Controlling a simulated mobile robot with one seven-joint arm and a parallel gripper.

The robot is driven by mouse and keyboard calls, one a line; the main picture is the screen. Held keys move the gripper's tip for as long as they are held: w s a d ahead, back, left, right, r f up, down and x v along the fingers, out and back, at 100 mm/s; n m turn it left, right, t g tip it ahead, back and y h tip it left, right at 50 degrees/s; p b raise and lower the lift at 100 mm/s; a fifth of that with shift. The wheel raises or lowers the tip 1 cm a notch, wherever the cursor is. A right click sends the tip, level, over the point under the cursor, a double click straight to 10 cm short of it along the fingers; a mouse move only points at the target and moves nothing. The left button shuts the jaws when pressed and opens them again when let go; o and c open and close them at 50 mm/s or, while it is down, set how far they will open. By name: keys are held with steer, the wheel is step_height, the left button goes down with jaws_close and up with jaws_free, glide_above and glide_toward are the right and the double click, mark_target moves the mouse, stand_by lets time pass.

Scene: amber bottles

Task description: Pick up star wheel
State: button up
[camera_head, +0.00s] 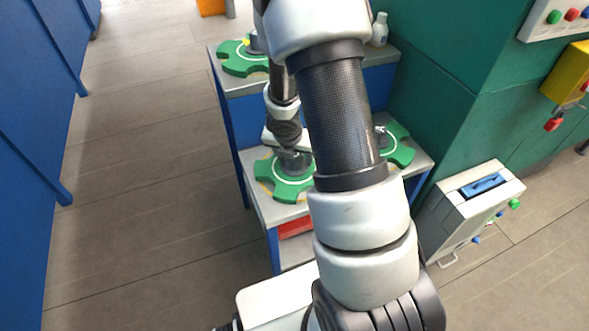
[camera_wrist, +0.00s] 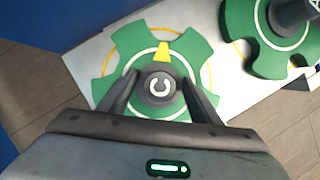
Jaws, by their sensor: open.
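A green star wheel (camera_wrist: 130,41) with a white ring, a yellow mark and a grey centre hub lies on the lower shelf, near its left end; it also shows in the head view (camera_head: 284,186). My gripper (camera_wrist: 158,90) is above this wheel, its two fingers open on either side of the hub. I cannot tell whether the fingers touch the hub. A second green star wheel (camera_head: 400,148) lies to the right on the same shelf, partly behind my arm. It also shows at the top right of the wrist view (camera_wrist: 256,53). A third star wheel (camera_head: 240,66) lies on the upper shelf.
The lower shelf (camera_head: 262,210) belongs to a blue stand. A white bottle (camera_head: 379,30) stands on the upper level. A green wall (camera_head: 447,75) rises at the right, with a grey case (camera_head: 470,205) beside it. The floor at left is clear.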

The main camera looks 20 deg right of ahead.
steer(key=c, duration=1.2)
steer(key=shift+r, duration=0.15)
steer(key=shift+c, duration=0.9)
